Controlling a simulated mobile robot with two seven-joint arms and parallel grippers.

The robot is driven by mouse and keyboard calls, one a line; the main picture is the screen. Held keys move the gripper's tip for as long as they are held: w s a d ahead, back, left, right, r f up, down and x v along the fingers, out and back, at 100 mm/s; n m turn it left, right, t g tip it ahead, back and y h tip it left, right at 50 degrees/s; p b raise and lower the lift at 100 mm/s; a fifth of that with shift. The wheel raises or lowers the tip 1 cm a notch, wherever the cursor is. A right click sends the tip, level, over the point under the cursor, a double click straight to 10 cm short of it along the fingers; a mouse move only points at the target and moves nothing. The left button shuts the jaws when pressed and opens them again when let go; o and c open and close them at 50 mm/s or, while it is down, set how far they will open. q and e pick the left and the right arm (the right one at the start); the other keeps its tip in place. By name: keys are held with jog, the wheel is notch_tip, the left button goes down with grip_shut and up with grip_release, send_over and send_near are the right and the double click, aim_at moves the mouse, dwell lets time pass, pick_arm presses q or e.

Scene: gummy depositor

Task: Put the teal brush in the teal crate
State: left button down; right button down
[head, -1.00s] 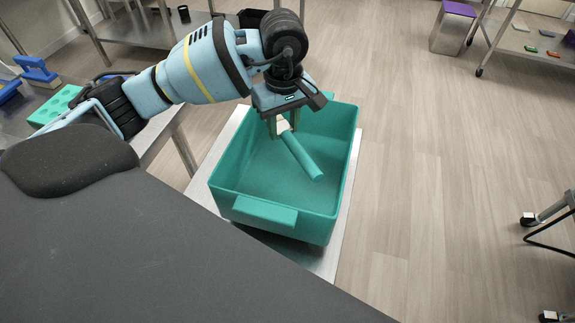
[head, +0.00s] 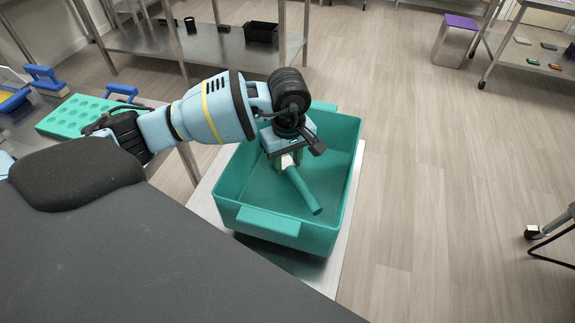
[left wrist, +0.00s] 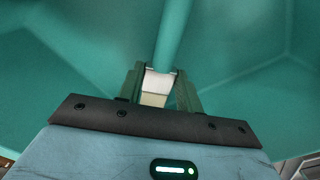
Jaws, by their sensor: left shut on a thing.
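The teal brush (head: 305,193) has a round teal handle and a pale part at the jaws. My left gripper (head: 288,160) is shut on the brush and holds it tilted within the walls of the teal crate (head: 270,222). In the left wrist view the brush handle (left wrist: 173,35) runs up from between the fingers (left wrist: 159,85), with the crate's inner walls (left wrist: 75,50) around it. I cannot tell whether the brush touches the crate floor. My right gripper does not show.
The crate stands on a low metal surface (head: 338,245). A teal tray with round hollows (head: 80,113) and blue-handled tools (head: 45,80) lie on a table at the left. A metal shelf unit (head: 200,42) stands behind.

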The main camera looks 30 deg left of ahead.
aim_at(288, 165)
pick_arm(q)
jog(key=shift+f, duration=1.1)
jog(key=shift+f, duration=0.15)
jog(key=c, duration=0.9)
grip_release()
jog(key=shift+c, duration=0.2)
notch_tip(288, 165, up, 12)
jog(key=shift+r, duration=0.2)
jog(key=shift+d, duration=0.1)
